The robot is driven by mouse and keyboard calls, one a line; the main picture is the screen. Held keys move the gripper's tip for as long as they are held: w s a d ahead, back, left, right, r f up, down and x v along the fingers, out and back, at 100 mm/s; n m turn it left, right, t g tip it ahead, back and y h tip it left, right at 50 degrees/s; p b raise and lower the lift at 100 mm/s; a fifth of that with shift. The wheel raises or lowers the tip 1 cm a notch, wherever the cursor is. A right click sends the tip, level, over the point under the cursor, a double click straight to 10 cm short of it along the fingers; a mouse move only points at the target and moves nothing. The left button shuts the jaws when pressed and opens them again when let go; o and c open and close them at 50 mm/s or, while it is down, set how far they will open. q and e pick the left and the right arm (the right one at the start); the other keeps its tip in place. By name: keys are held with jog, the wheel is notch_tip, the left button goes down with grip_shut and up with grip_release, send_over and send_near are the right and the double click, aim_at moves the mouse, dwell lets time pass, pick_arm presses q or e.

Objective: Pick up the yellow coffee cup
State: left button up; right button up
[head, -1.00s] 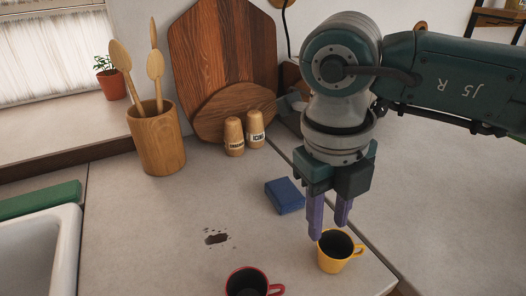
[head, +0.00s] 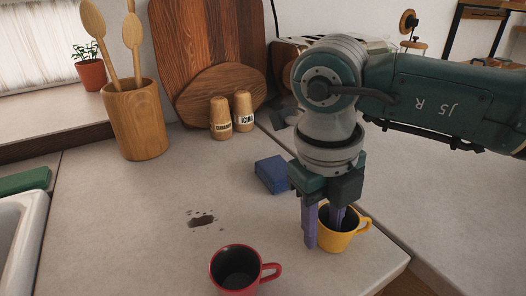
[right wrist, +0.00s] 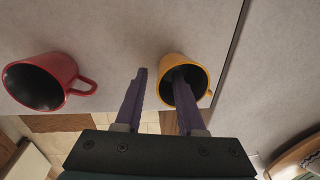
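The yellow coffee cup (head: 343,240) stands upright on the counter near its front right corner, handle to the right. In the right wrist view the cup (right wrist: 166,68) shows its dark inside. My right gripper (head: 322,236), with purple fingers, points down at the cup. The fingers are apart: one reaches over the cup's mouth and seems to be inside it, the other is outside, to the left of the wall. The gripper also shows in the right wrist view (right wrist: 160,76); a gap is left between wall and outer finger. My left gripper is out of view.
A red mug (head: 236,271) stands left of the yellow cup, handle towards it. A blue block (head: 272,174) lies behind. A dark spill (head: 201,220) marks the counter. Two shakers (head: 232,116), a utensil holder (head: 137,123) and cutting boards (head: 208,60) stand farther back. The counter's edge is close by.

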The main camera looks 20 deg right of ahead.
jog(key=shift+c, duration=0.2)
grip_shut()
dwell(1.1)
